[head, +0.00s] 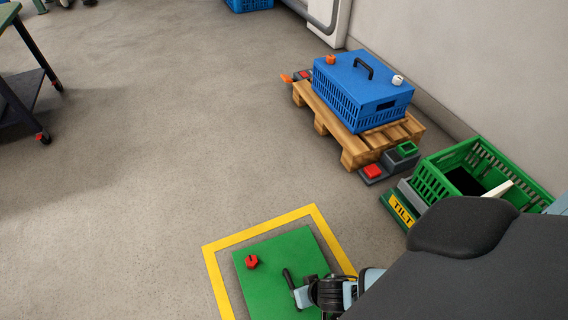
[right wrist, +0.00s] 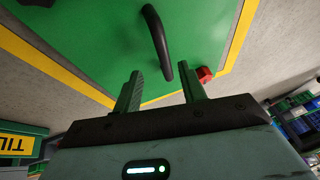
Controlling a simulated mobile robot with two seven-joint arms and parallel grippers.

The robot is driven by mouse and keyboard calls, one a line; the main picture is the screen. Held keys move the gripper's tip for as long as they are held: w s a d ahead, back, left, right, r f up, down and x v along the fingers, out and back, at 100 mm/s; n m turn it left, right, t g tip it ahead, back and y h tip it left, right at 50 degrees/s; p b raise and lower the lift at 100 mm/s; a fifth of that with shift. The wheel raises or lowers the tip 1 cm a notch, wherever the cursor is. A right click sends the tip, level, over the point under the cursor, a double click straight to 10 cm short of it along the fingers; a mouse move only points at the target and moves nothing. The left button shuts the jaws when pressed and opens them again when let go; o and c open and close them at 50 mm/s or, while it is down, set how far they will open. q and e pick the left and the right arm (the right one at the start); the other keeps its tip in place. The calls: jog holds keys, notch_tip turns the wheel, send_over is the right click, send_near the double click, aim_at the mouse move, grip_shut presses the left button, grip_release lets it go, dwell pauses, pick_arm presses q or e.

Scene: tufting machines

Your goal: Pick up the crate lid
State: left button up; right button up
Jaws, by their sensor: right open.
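A green crate lid (head: 270,268) lies flat on the floor inside a yellow taped square. It has a black handle (head: 290,279) and a red knob (head: 252,262) on top. My right gripper (head: 305,294) is low over the lid, close to the handle. In the right wrist view the gripper (right wrist: 162,76) is open and empty. The handle (right wrist: 158,38) shows ahead of and partly between its fingertips; contact cannot be told. The green lid (right wrist: 100,45) fills much of that view, with the red knob (right wrist: 205,74) right of the fingers. My left gripper is not in view.
A blue crate (head: 350,97) with a blue handled lid (head: 365,78) stands on a wooden pallet (head: 357,150). A green crate (head: 435,178), open on top, is by the wall behind a TILT sign (head: 402,211). A dark cart (head: 22,88) stands far left. The middle floor is clear.

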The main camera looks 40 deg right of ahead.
aim_at(293, 287)
jog(key=shift+w+f, duration=0.1)
jog(key=shift+f, duration=0.25)
jog(key=shift+w+f+b, duration=0.15)
jog(key=shift+f+b, duration=0.25)
jog(key=shift+b, duration=0.15)
jog(key=shift+w+f, duration=0.2)
jog(key=shift+f, duration=0.1)
jog(key=shift+w+f, duration=0.1)
jog(key=w+f+b, duration=0.1)
jog(key=f+b, duration=0.1)
jog(key=w+f+b, duration=0.1)
jog(key=b, duration=0.1)
jog(key=shift+w+a+f, duration=0.2)
jog(key=shift+w+a, duration=0.1)
jog(key=shift+w, duration=0.05)
jog(key=shift+w+f, duration=0.2)
jog(key=shift+f, duration=0.2)
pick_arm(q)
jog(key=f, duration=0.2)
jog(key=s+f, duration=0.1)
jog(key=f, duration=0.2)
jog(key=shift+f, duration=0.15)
